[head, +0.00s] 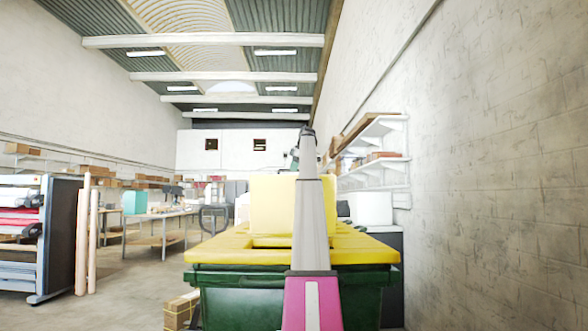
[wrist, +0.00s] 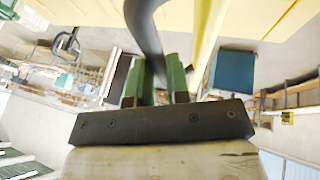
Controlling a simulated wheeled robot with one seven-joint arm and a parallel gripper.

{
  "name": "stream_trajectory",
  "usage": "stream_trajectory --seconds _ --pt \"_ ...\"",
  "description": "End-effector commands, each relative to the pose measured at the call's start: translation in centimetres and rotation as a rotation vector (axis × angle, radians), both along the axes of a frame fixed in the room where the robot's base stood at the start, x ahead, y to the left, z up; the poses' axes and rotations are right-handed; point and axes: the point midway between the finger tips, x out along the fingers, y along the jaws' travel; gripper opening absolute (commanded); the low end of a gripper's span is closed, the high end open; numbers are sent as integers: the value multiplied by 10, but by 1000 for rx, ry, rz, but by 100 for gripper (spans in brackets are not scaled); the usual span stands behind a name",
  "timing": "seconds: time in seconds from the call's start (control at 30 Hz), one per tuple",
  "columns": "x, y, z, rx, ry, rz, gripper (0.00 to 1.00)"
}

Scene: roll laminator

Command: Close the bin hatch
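The bin (head: 240,306) is dark green with a yellow top (head: 215,256). Its yellow hatch (head: 272,210) stands raised above the top, partly hidden behind my arm. In the wrist view a yellow panel (wrist: 250,14) fills the upper right. A dark curved bar (wrist: 146,38), which looks like a handle, runs down between the green fingers of my gripper (wrist: 157,80). The fingers stand close together with the bar filling the gap. In the head view my gripper is small at the far end of my arm, by the hatch, and its fingers are not clear.
A wall (head: 490,150) and white shelves (head: 375,165) run along the right. A cardboard box (head: 180,311) sits on the floor left of the bin. A rack of rolls (head: 25,235) and worktables (head: 155,217) stand further left. Open floor (head: 125,290) lies between.

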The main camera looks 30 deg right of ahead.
Motion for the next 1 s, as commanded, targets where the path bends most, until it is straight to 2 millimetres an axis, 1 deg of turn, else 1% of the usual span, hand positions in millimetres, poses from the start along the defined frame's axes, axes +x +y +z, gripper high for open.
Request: stream_trajectory --seconds 0.17,0.27,0.37,0.47,0.67,0.8,0.87,1.0 --pt "-3 2 0 -4 -6 0 0" --pt "-11 6 -1 -15 -23 1 0" --pt "-23 14 -3 -34 -55 -1 0" --pt "-42 25 -7 -63 -102 0 0" --pt "-91 55 -20 -147 -240 -1 0" --pt "-127 78 -37 -217 -354 -1 0" --pt "-142 87 -45 -246 -402 -1 0" --pt "-175 107 -68 -316 -515 -2 0"
